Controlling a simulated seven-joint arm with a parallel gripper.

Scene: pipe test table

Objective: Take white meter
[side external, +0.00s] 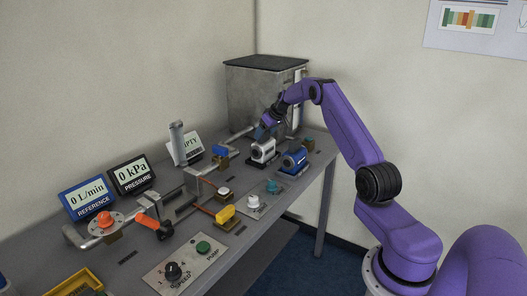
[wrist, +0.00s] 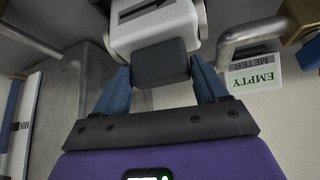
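The white meter (side external: 263,150) stands on a dark base towards the far end of the table, below my gripper (side external: 264,131). In the wrist view, the white meter (wrist: 155,28) is at the top, with a dark arrow on its body and a dark grey block on its near side. The blue fingers of my gripper (wrist: 160,72) are spread apart, one on each side of the grey block. The fingertips appear close to the meter. Whether they touch it cannot be told.
A blue meter (side external: 294,161) stands just right of the white one. Pipes and a grey metal box (side external: 262,98) are behind. An "EMPTY METER" sign (wrist: 253,76) shows upside down in the wrist view. Pipes, valves and displays crowd the table's left part.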

